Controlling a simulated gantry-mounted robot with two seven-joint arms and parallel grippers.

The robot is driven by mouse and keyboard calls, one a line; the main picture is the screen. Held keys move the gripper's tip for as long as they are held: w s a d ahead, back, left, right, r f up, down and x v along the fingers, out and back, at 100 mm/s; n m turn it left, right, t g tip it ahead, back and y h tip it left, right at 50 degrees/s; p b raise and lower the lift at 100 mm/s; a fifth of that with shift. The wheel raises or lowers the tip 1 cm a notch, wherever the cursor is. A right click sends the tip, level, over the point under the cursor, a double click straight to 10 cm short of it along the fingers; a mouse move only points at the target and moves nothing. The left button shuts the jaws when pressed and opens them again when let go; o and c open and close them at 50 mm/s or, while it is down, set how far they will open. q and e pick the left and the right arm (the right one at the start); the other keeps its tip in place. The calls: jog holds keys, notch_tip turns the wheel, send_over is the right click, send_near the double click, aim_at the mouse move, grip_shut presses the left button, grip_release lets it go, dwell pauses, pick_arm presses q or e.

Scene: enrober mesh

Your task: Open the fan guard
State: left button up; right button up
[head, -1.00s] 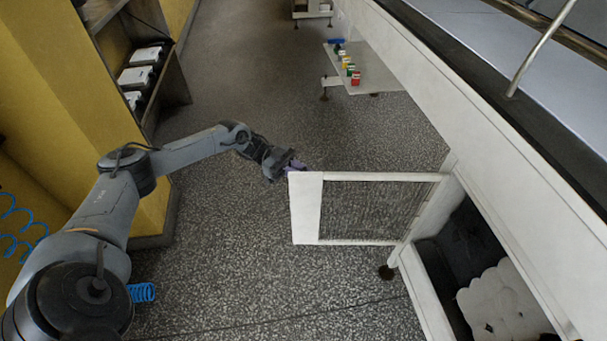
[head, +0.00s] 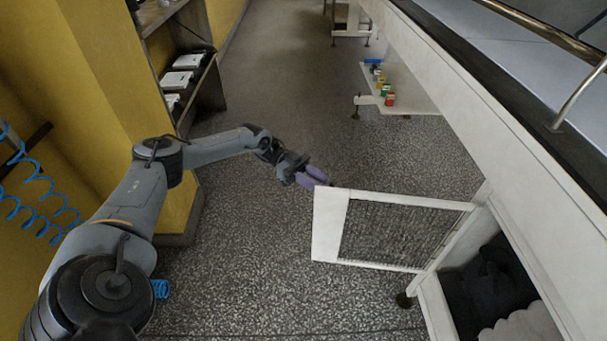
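The fan guard (head: 331,226) is a white-framed mesh panel at the right centre of the head view. It stands swung out from the side of the white machine, over the floor, with its hinged side at the right. The opening behind it shows a dark interior with a pale rounded part. My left gripper (head: 318,178), with purple fingers, is at the top of the guard's free outer edge. I cannot tell whether it touches the guard or whether its fingers are apart. My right gripper is not in view.
The white machine body (head: 500,130) runs along the right. A low white shelf (head: 411,99) with small coloured blocks juts from it farther back. A yellow wall and a rack (head: 207,92) with white boxes stand at the left. The speckled floor between is clear.

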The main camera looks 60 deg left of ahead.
pick_arm(q)
jog(key=v, duration=0.4)
jog(key=shift+s+a, duration=0.15)
jog(key=shift+a, duration=0.15)
